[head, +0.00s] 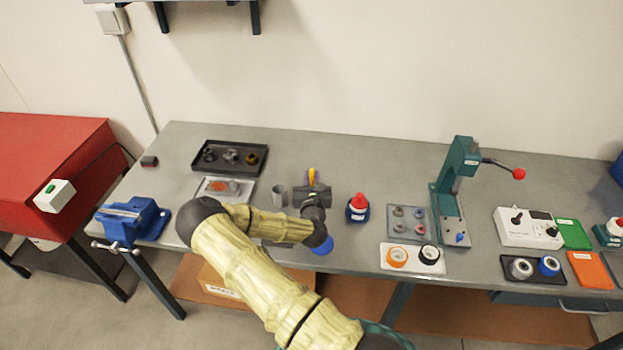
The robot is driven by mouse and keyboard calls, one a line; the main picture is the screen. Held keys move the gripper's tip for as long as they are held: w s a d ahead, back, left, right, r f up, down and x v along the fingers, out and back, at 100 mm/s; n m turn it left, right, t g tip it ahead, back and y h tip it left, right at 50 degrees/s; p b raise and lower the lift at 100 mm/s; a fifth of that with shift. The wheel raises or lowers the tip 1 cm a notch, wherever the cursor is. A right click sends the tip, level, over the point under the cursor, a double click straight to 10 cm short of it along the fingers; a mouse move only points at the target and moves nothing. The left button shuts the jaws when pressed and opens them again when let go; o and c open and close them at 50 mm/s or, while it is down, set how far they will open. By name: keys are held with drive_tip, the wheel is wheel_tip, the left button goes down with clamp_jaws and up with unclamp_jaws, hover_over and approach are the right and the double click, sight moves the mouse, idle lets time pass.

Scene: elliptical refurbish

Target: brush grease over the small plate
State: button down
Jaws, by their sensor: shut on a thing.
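My gripper (312,188) is over the middle of the bench, seen from behind and above. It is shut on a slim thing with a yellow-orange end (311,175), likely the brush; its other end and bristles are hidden. A grey cup (279,196) stands just left of my gripper. A dark blue pot with a red top (358,207) stands to its right. I cannot tell which piece is the small plate: a grey square plate with several round parts (408,223) lies further right, and a pale tray with orange and grey items (225,190) lies left. No grease is discernible.
A black tray (230,157) with 3 ring parts is at the back left, a blue vise (131,220) at the left edge. A green press (455,185) stands right, beside a white control box (527,228). The bench behind my gripper is clear.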

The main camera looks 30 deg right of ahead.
sight(311, 170)
drive_tip(key=shift+f+b, duration=0.45)
drive_tip(key=shift+f, duration=0.05)
idle(0.8)
drive_tip(key=shift+r+p, duration=2.05)
drive_tip(key=shift+r, duration=1.55)
drive_tip(key=shift+a+f, duration=0.1)
